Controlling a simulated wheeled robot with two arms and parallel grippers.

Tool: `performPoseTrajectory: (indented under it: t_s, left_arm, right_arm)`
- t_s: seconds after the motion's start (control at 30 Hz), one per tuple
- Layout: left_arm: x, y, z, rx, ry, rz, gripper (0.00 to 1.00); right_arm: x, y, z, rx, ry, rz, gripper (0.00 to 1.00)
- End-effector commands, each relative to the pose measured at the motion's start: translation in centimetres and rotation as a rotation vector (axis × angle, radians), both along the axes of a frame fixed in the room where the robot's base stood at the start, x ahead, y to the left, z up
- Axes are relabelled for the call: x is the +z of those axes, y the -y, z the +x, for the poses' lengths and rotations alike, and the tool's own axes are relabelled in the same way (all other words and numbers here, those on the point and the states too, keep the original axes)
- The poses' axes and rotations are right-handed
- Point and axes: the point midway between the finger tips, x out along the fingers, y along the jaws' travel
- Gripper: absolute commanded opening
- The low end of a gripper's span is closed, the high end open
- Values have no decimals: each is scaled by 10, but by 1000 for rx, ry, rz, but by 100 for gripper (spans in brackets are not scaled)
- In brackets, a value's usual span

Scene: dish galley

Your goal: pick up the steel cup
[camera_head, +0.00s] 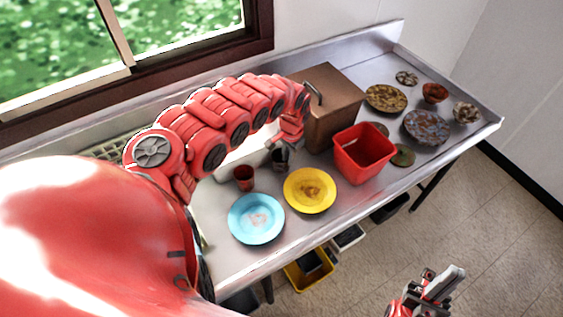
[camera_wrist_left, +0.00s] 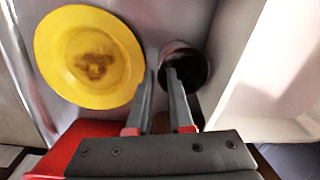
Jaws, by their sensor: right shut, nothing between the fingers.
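The steel cup (camera_head: 280,160) stands on the steel counter, just behind the yellow plate. In the left wrist view the cup (camera_wrist_left: 194,62) shows its dark inside from above. My left gripper (camera_head: 284,142) is right over the cup, pointing down. In the left wrist view its fingers (camera_wrist_left: 161,74) are apart; one overlaps the cup's mouth and the other is outside the rim, toward the yellow plate. I cannot tell whether they touch the cup. My right gripper (camera_head: 450,284) is shut and empty, away from the counter over the floor.
A yellow plate (camera_head: 310,190), a blue plate (camera_head: 257,218) and a red-brown cup (camera_head: 243,177) stand close by. A red bin (camera_head: 363,153) and a brown box (camera_head: 333,105) are to the right. Several dirty dishes (camera_head: 427,127) sit at the far right. A white basin (camera_wrist_left: 285,70) lies beside the cup.

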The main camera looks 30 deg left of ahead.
Motion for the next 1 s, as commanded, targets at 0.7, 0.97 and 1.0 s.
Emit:
performPoseTrajectory:
  t_s: [0.7,0.97,1.0]
  left_arm:
    - [-57,-3,1,1,1,0,20]
    - [-57,-4,2,1,1,1,12]
    - [-57,-4,2,1,2,0,5]
  right_arm:
    - [9,0,0,0,0,0,0]
    - [9,0,0,0,0,0,0]
    - [9,0,0,0,0,0,0]
